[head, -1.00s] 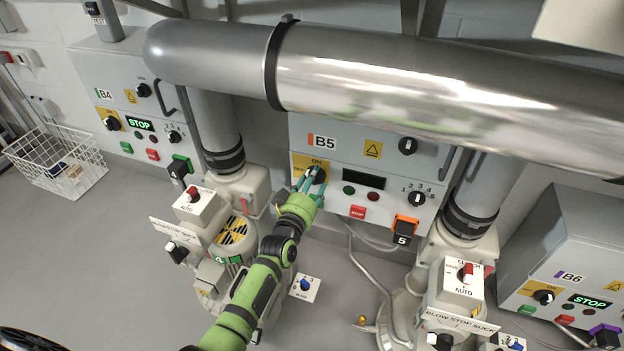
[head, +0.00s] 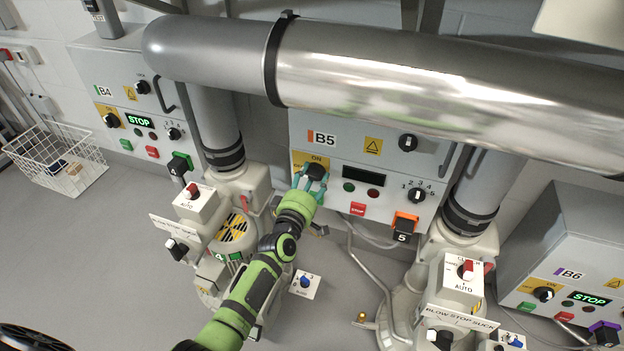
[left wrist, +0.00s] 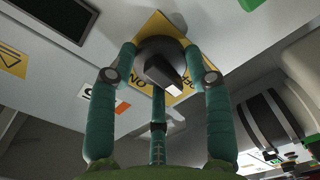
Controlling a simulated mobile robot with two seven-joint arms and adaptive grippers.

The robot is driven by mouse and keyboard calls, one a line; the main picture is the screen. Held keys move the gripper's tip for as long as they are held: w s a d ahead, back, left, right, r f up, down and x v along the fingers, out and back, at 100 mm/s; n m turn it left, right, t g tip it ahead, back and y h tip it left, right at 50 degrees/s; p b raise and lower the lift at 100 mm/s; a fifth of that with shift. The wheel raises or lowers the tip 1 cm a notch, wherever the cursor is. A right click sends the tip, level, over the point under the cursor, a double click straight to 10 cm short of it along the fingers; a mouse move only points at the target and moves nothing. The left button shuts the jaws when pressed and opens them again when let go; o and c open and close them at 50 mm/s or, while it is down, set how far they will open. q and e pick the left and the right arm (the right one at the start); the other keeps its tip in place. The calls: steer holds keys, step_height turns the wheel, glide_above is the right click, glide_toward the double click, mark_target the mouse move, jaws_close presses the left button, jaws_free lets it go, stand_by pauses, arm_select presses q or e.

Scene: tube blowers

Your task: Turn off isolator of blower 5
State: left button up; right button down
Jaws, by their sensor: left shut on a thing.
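The B5 cabinet (head: 325,139) carries the black isolator knob (head: 316,171) on a yellow plate (head: 299,158). My left gripper (head: 311,182) has its teal fingers around this knob and is shut on it. In the left wrist view the isolator knob (left wrist: 163,65) sits between the fingers, its grip bar pointing down toward the lettering on the yellow plate (left wrist: 150,28). The exact switch position is hard to tell. The B5 display (head: 362,174) is dark. My right gripper is not in view.
A big metal pipe (head: 400,75) runs across above the B5 cabinet. The B4 cabinet (head: 95,75) at left and B6 cabinet (head: 570,235) at right show lit STOP displays. Valve units stand below, and a wire basket (head: 55,165) is on the floor at left.

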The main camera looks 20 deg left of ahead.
arm_select(q)
steer(key=shift+a+r+n, duration=0.1)
steer(key=shift+r+n, duration=0.15)
steer(key=shift+n, duration=0.15)
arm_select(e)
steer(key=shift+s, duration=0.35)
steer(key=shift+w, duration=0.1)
arm_select(q)
steer(key=shift+w, duration=0.1)
steer(key=o, duration=1.2)
steer(key=shift+c, duration=0.2)
steer(key=shift+f, duration=0.1)
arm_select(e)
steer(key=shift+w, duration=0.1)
arm_select(q)
steer(key=shift+f, duration=0.1)
steer(key=shift+s+f, duration=0.1)
steer(key=shift+s, duration=0.5)
steer(key=s, duration=1.1)
steer(key=shift+a, duration=0.2)
